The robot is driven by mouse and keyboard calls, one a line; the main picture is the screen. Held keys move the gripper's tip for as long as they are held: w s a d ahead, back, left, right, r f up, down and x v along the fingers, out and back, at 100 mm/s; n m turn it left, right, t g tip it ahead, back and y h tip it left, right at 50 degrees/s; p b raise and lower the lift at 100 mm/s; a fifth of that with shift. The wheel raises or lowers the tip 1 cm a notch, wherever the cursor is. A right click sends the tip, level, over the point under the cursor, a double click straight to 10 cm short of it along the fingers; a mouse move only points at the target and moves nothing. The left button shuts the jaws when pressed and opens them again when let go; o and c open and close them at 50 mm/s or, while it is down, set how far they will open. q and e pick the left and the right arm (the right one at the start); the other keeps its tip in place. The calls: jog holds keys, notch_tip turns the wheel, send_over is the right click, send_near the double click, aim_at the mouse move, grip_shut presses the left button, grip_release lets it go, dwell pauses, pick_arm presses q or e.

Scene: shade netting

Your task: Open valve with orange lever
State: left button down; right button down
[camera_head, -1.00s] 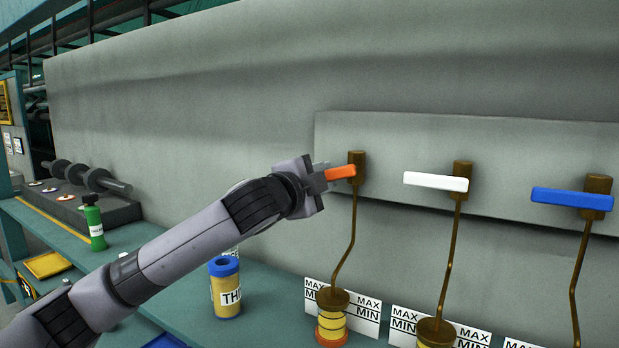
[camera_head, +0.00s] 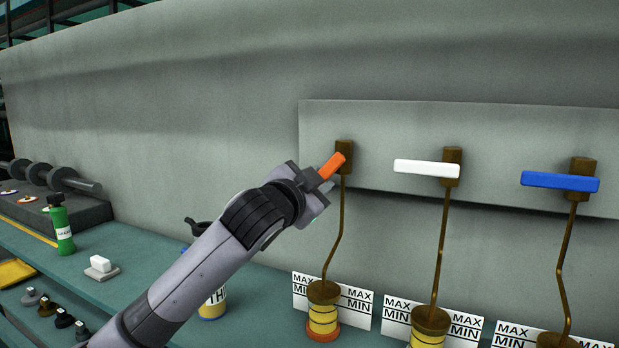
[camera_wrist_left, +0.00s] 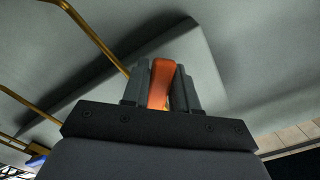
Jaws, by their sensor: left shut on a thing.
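The orange lever (camera_head: 332,165) is on a brown valve (camera_head: 344,151) at the left end of the wall panel. It is tilted, its free end pointing down and left. My left gripper (camera_head: 318,181) is shut on the lever's free end. In the left wrist view the orange lever (camera_wrist_left: 160,84) sits between the two dark fingers (camera_wrist_left: 157,88). The white lever (camera_head: 426,169) and the blue lever (camera_head: 560,181) are level on their own valves to the right. My right gripper is not in view.
Brown pipes run from the valves down to yellow-banded containers (camera_head: 323,318) with MAX/MIN cards (camera_head: 357,305). A labelled yellow container (camera_head: 214,305) stands partly behind my arm. A green bottle (camera_head: 61,228) and a white block (camera_head: 100,264) are on the teal bench (camera_head: 140,262).

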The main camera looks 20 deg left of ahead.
pick_arm(q)
jog(key=shift+s+d+f+n+p, duration=0.1)
jog(key=shift+d+f+n+p, duration=0.3)
jog(key=shift+n, duration=0.65)
jog(key=shift+w+d+f+n+b, duration=0.1)
jog(key=shift+d+n, duration=0.45)
jog(key=shift+n, duration=0.55)
jog(key=shift+s+d+f+n+p, duration=0.1)
jog(key=shift+d+f+n+p, duration=0.3)
jog(key=shift+n, duration=0.65)
jog(key=shift+d+r, duration=0.1)
jog(key=shift+r, duration=0.05)
jog(key=c, duration=1)
grip_release()
jog(key=shift+o, duration=0.2)
jog(key=s+b, duration=0.1)
jog(key=s, duration=0.6)
jog(key=shift+a, duration=0.25)
jog(key=shift+s, duration=0.1)
